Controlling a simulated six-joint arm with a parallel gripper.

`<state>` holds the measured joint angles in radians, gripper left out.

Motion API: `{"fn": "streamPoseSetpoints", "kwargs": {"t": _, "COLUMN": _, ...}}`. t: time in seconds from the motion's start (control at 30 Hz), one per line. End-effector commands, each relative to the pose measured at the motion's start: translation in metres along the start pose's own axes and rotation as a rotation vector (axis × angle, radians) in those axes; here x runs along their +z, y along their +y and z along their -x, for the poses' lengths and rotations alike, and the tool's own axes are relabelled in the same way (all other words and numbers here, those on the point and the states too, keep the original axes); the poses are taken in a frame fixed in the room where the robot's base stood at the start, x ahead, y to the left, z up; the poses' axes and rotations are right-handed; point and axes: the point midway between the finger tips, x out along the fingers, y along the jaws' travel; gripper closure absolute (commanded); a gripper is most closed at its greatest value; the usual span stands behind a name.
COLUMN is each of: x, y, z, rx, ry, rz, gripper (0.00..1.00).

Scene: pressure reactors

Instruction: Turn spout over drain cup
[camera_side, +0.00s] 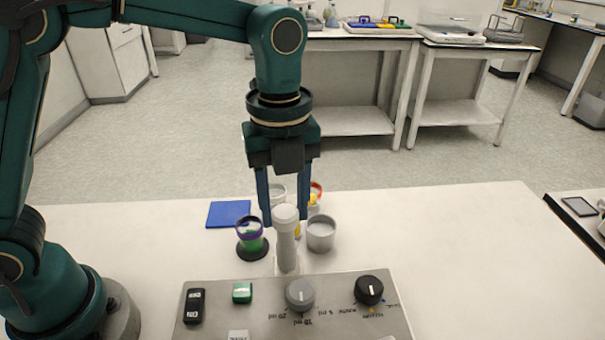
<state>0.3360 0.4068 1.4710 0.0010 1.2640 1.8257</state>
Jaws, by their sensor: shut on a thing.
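A pale grey post with a rounded top (287,240) stands upright at the back edge of the control panel; I take it to be the spout's column. My gripper (285,217) points down with one finger on each side of its top, shut on the spout. The spout's outlet is hidden behind the post and fingers. Several small cups stand around it: a grey cup (321,234) to the right, a purple-rimmed cup with green in it (250,233) to the left, and a red-rimmed cup (316,189) behind. I cannot tell which is the drain cup.
The metal control panel (220,316) in front carries a black switch (194,306), a green button (242,292), a grey knob (300,295) and a black knob (369,290). A blue square (228,214) lies at the left. The white table (450,240) is clear to the right.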

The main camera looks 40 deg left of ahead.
Motion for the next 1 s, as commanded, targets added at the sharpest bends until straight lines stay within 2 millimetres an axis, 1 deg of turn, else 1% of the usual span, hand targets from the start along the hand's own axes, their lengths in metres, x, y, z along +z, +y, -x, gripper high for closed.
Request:
{"fn": "streamPoseSetpoints", "kwargs": {"t": 0.2, "x": -0.0005, "y": -0.0004, "z": 0.0024, "rx": -0.005, "ry": 0.002, "rz": -0.121, "gripper": 1.00}}
{"fn": "streamPoseSetpoints", "kwargs": {"t": 0.4, "x": -0.0006, "y": -0.0003, "z": 0.0024, "rx": -0.005, "ry": 0.002, "rz": -0.184, "gripper": 1.00}}
{"fn": "streamPoseSetpoints", "kwargs": {"t": 0.97, "x": -0.0009, "y": -0.0003, "z": 0.0025, "rx": -0.005, "ry": 0.002, "rz": -0.212, "gripper": 1.00}}
{"fn": "streamPoseSetpoints", "kwargs": {"t": 1.0, "x": -0.0009, "y": -0.0002, "z": 0.0025, "rx": -0.005, "ry": 0.002, "rz": -0.212, "gripper": 0.38}}
